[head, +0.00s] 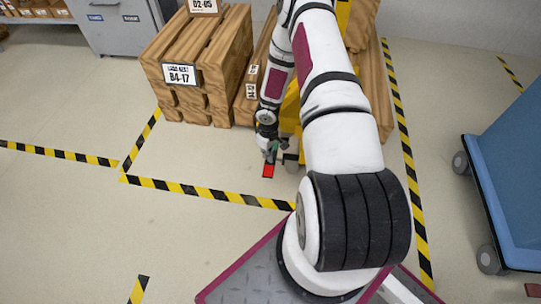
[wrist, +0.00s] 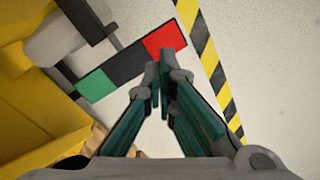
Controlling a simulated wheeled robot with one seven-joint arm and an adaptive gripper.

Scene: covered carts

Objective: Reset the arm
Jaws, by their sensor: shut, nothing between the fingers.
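My gripper (head: 271,152) is at the far end of my outstretched arm, low in front of the stacked wooden-looking loads. In the wrist view its teal fingers (wrist: 161,76) come together at the tips, with nothing between them. A flat bar with green, black and red sections (wrist: 124,65) lies just beyond the fingertips. The tips overlap the bar's edge near the red end in the picture; I cannot tell whether they touch it. In the head view only its red end (head: 268,171) shows clearly, just below my gripper.
A yellow body (wrist: 30,110) with grey parts is close on the left in the wrist view. Brown loads (head: 205,65) stand behind and left of my gripper. Yellow-black floor tape (head: 205,191) borders the area. A blue cart (head: 510,160) stands at right. Open floor lies at left.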

